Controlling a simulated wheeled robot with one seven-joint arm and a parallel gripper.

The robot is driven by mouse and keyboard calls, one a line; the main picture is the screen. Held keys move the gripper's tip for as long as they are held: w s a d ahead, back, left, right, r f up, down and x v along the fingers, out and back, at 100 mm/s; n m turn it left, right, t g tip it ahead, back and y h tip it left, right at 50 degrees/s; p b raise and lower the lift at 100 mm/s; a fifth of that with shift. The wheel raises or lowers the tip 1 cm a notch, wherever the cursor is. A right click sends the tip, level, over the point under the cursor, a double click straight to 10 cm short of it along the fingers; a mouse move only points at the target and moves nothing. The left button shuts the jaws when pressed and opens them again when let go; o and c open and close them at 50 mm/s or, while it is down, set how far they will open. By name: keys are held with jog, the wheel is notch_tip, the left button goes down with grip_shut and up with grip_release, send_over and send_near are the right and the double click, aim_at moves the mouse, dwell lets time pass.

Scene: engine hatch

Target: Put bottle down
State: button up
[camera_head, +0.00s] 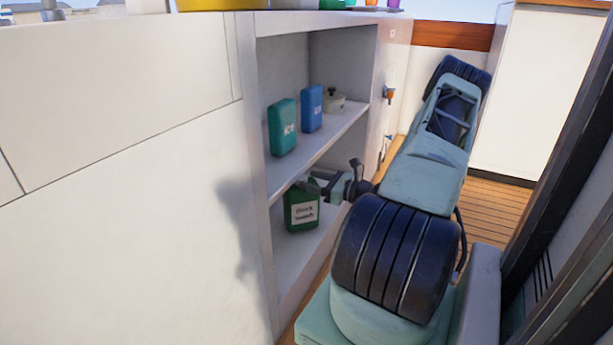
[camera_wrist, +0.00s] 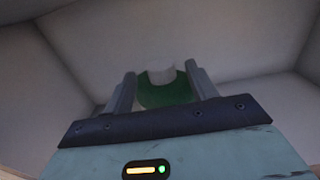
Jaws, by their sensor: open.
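A dark green bottle (camera_head: 301,213) with a white label stands upright on the lower shelf of a white cabinet in the head view. My gripper (camera_head: 314,184) is at the top of this bottle, reaching in from the right. In the wrist view, my gripper (camera_wrist: 160,85) is open, with one finger on each side of the bottle's green and pale top (camera_wrist: 165,92). Whether either finger touches the bottle cannot be told. Part of the bottle's top is hidden behind my gripper in the head view.
On the upper shelf (camera_head: 318,148) stand a teal bottle (camera_head: 283,128), a blue bottle (camera_head: 311,108) and a pale round pot (camera_head: 334,102). The cabinet's side wall (camera_head: 262,160) bounds the opening on the left. The shelf edge lies just above my gripper.

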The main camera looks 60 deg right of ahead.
jog(key=s+p, duration=0.4)
jog(key=s, duration=0.5)
jog(key=shift+d, duration=0.4)
jog(key=shift+s, duration=0.1)
